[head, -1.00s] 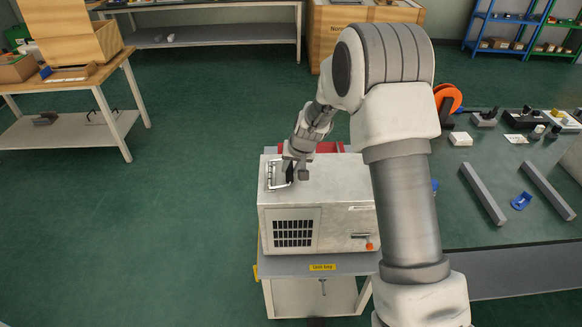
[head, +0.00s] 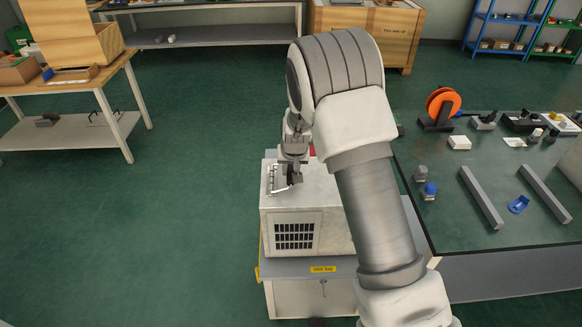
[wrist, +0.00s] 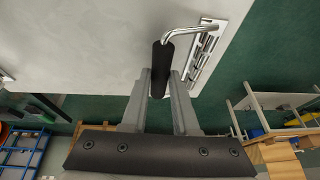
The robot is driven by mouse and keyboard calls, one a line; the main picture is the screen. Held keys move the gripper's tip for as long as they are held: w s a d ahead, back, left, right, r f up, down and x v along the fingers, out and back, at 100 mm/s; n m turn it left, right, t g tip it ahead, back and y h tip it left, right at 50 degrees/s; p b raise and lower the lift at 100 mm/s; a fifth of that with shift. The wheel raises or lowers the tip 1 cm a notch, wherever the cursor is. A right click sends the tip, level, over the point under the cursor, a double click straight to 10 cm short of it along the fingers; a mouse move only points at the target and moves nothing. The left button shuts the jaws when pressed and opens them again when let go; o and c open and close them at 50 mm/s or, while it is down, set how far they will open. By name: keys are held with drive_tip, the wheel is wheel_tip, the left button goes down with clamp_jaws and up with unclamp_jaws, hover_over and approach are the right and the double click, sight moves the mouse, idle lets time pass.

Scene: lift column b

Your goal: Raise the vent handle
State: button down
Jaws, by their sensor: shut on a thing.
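The vent handle is a bent chrome bar (wrist: 187,32) with a black grip (wrist: 162,66), attached at a slotted metal vent frame (wrist: 204,52) on top of a pale grey unit. My gripper (wrist: 160,80) is shut on the black grip, with one finger on each side of it. In the head view my gripper (head: 289,180) is at the left part of the unit's top, beside the vent frame (head: 271,179). The fingers and my arm hide much of the handle there, so its exact angle is hard to tell.
The pale unit (head: 328,228) has a dark grille (head: 294,236) in front and stands on a grey cart top (head: 290,270) labelled in yellow. A dark green bench (head: 455,165) with small parts is to the right. The floor (head: 150,230) to the left is clear.

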drive_tip(key=shift+a+r+n+h+p, duration=0.3)
drive_tip(key=shift+a+r+h+p, duration=0.4)
drive_tip(key=shift+h+p, duration=0.45)
drive_tip(key=h, duration=0.1)
drive_tip(key=a+h, duration=0.1)
drive_tip(key=shift+a+r+h, duration=0.2)
drive_tip(key=shift+r+h, duration=0.1)
drive_tip(key=shift+h, duration=0.05)
drive_tip(key=a+h+b, duration=0.1)
drive_tip(key=a+n+h+b, duration=0.1)
drive_tip(key=h, duration=0.1)
drive_tip(key=shift+r+b, duration=0.15)
drive_tip(key=shift+b, duration=0.25)
drive_tip(key=shift+a+r+n+t+h+b, duration=0.1)
drive_tip(key=shift+a+n+t+h+b, duration=0.2)
drive_tip(key=shift+a+h+b, duration=0.6)
drive_tip(key=shift+a+r+n+t+h+b, duration=0.1)
drive_tip(key=shift+a+n+t+h+b, duration=0.2)
drive_tip(key=shift+h+b, duration=0.95)
drive_tip(key=shift+a, duration=0.15)
drive_tip(key=c, duration=0.7)
unclamp_jaws()
